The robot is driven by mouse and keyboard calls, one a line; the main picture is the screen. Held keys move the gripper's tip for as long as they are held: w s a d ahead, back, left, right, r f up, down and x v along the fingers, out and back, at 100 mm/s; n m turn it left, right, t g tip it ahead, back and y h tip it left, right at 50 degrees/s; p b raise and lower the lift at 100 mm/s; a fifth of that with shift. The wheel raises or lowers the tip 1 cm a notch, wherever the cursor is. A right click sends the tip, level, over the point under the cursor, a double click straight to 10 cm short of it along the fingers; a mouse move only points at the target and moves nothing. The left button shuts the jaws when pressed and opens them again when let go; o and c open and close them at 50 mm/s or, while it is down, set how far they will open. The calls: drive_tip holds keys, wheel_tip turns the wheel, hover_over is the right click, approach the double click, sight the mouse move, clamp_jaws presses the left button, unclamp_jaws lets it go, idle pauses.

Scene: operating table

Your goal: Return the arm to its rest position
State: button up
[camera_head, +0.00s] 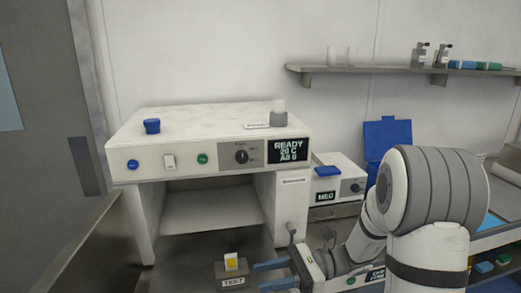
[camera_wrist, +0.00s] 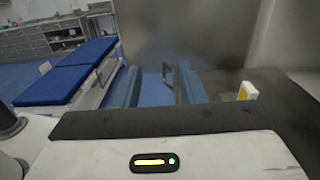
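My gripper (camera_head: 262,276) is low in the middle of the head view, with its two blue fingers pointing left. In the wrist view my gripper (camera_wrist: 157,86) has its fingers apart, and nothing shows between them. My arm reaches in from the right of the head view, bent at a large grey and white joint. The fingers are just right of a dark block labelled TEST (camera_head: 233,281), which holds a small white and yellow piece (camera_head: 231,262). That piece also shows to the right of the fingers in the wrist view (camera_wrist: 247,90).
A white machine (camera_head: 208,115) with a READY screen stands behind, its bay open and empty. A smaller white unit (camera_head: 335,165) stands right of it. A wall shelf (camera_head: 390,71) holds small bottles. A blue padded table (camera_wrist: 65,90) is at left in the wrist view.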

drive_tip(key=s+d+f+n+t+h+b, duration=0.2)
drive_tip(key=s+d+f+n+h+b, duration=0.5)
drive_tip(key=s+f+n+h, duration=0.45)
drive_tip(key=d+r+n+t+h+b, duration=0.1)
drive_tip(key=d+n+t+h+b, duration=0.2)
drive_tip(key=d+h, duration=0.3)
drive_tip(key=shift+w+d+r+n+t, duration=0.15)
drive_tip(key=shift+w+r+n+t, duration=0.25)
drive_tip(key=shift+t, duration=0.4)
drive_tip(key=shift+s+f, duration=0.1)
drive_tip(key=shift+s, duration=0.05)
